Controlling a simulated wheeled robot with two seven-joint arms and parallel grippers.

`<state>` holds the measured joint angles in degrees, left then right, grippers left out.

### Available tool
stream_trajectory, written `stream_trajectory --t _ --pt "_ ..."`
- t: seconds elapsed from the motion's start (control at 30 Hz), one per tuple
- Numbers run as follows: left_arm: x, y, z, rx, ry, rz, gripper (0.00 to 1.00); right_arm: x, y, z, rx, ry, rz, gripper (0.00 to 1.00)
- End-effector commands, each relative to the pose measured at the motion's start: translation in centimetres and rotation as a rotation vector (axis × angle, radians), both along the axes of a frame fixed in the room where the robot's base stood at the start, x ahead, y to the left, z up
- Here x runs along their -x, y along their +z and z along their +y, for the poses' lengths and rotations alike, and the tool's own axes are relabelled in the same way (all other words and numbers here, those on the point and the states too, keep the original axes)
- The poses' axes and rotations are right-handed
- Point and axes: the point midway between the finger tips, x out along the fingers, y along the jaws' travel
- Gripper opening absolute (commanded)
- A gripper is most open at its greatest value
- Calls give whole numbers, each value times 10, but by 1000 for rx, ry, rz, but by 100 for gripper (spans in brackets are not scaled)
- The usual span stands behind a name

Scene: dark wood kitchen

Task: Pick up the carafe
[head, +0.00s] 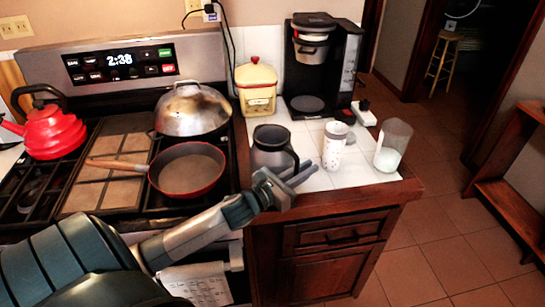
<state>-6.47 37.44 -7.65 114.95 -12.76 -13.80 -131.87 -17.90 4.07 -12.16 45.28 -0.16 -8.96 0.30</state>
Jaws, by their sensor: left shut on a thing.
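The carafe (270,150), dark with a black handle, stands upright on the white tiled counter right of the stove. My left gripper (298,178) comes in from the lower left and is at the carafe's front right side, by the handle. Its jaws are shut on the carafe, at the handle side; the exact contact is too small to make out. The carafe's base seems to rest on the counter, partly hidden by the gripper. My right gripper is not in view.
A patterned white cup (334,147) and a clear glass jar (393,146) stand close to the right. A black coffee maker (322,65) and a yellow canister (256,88) are behind. A red pan (187,170) and a domed lid (193,109) sit on the stove to the left.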

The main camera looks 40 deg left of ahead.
Motion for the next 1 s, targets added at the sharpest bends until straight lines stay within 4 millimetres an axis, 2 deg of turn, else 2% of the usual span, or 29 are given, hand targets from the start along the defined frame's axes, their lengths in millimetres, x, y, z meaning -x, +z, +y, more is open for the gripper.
stream_trajectory --t 0.6,1.0 --pt "0 0 0 2 -1 1 0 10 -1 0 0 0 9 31" --pt "0 2 0 -1 -1 -4 0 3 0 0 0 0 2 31"
